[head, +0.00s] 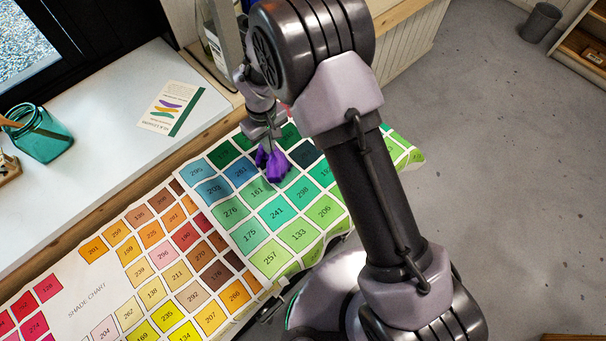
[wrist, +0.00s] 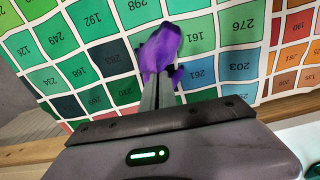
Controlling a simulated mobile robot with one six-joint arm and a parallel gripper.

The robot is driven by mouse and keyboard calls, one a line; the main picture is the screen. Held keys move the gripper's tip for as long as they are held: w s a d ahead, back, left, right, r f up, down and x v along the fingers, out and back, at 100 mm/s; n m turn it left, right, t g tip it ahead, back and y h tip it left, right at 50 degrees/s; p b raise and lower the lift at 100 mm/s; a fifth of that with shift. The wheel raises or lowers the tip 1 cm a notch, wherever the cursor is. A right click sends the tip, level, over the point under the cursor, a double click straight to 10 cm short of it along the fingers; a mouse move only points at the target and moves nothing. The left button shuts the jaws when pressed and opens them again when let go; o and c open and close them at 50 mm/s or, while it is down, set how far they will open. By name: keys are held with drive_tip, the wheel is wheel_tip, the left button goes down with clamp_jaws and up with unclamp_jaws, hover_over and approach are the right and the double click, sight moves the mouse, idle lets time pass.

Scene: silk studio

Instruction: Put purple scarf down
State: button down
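The purple scarf (head: 271,165) is a small crumpled bundle at the tip of my gripper (head: 262,146), over the blue and green squares of the shade chart (head: 90,270). In the wrist view, the scarf (wrist: 160,50) bunches around the ends of my gripper's fingers (wrist: 158,85) and hides their tips. The fingers are close together with the cloth between them. The green and blue part of the chart (wrist: 75,75) lies behind the scarf. I cannot tell whether the scarf touches the chart.
A pale ledge (head: 90,120) runs along the left, with a teal glass jar (head: 42,136) and a printed card (head: 170,108) on it. The chart's right edge overhangs the grey floor (head: 500,180). A dark bin (head: 540,22) stands far off at the upper right.

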drive_tip(key=s+a+r, duration=0.1)
drive_tip(key=s+a, duration=0.7)
drive_tip(key=s, duration=0.4)
drive_tip(key=s+a+r+b, duration=0.1)
drive_tip(key=s+a, duration=0.8)
drive_tip(key=s, duration=0.4)
drive_tip(key=s+a+r+b, duration=0.1)
drive_tip(key=s+a, duration=0.8)
drive_tip(key=s, duration=0.3)
drive_tip(key=shift+s+a+r, duration=0.2)
